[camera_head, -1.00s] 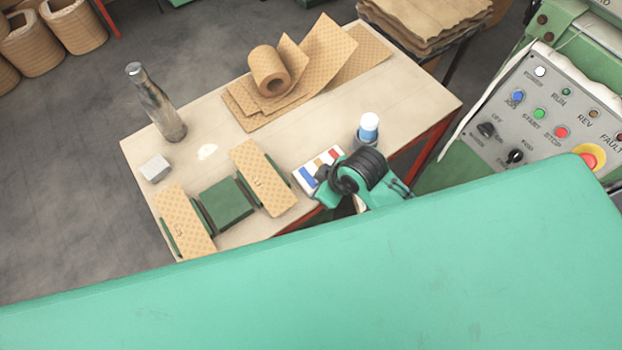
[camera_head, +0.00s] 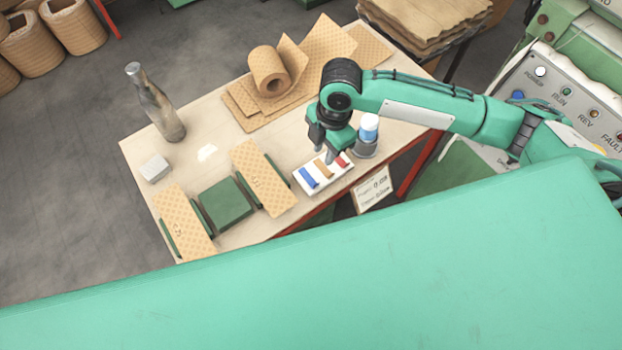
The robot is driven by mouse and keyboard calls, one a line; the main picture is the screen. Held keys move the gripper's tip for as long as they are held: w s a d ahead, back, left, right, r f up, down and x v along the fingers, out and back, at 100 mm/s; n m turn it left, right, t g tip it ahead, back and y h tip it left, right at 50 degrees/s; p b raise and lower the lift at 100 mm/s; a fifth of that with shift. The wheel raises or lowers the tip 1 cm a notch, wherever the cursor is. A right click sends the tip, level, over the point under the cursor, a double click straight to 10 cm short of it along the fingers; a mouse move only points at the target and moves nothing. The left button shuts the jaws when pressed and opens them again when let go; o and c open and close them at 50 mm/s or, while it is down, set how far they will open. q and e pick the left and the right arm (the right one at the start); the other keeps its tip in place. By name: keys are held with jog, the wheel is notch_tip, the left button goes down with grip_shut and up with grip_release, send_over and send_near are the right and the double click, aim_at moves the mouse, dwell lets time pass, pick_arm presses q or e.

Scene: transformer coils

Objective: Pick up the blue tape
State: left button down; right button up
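The blue tape (camera_head: 309,177) lies at the left end of a small white tray (camera_head: 323,183). An orange-brown piece (camera_head: 325,168) and a red piece (camera_head: 342,161) lie beside it to the right. My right gripper (camera_head: 324,154) points down above the back edge of the tray, above and right of the blue tape. Its fingers look apart, with nothing seen between them. It is not touching the blue tape. My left gripper is not in view.
A white-and-blue container (camera_head: 369,128) stands right of the tray. A green block (camera_head: 225,204) between patterned boards (camera_head: 263,178) lies left. A bottle (camera_head: 157,105), grey block (camera_head: 155,168) and tan roll (camera_head: 269,70) are also on the table (camera_head: 210,128). The table's middle is fairly clear.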

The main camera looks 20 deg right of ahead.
jog(key=p, duration=0.1)
send_over(317, 184)
jog(key=d, duration=0.1)
jog(key=f, duration=0.8)
jog(key=shift+w+d+f, duration=0.1)
jog(key=shift+w, duration=0.3)
jog(key=f, duration=0.1)
jog(key=f+p, duration=0.1)
jog(key=f, duration=0.1)
jog(key=a+f+p, duration=0.1)
jog(key=shift+s+f, duration=0.35)
jog(key=shift+s, duration=0.05)
jog(key=shift+f, duration=0.3)
grip_shut()
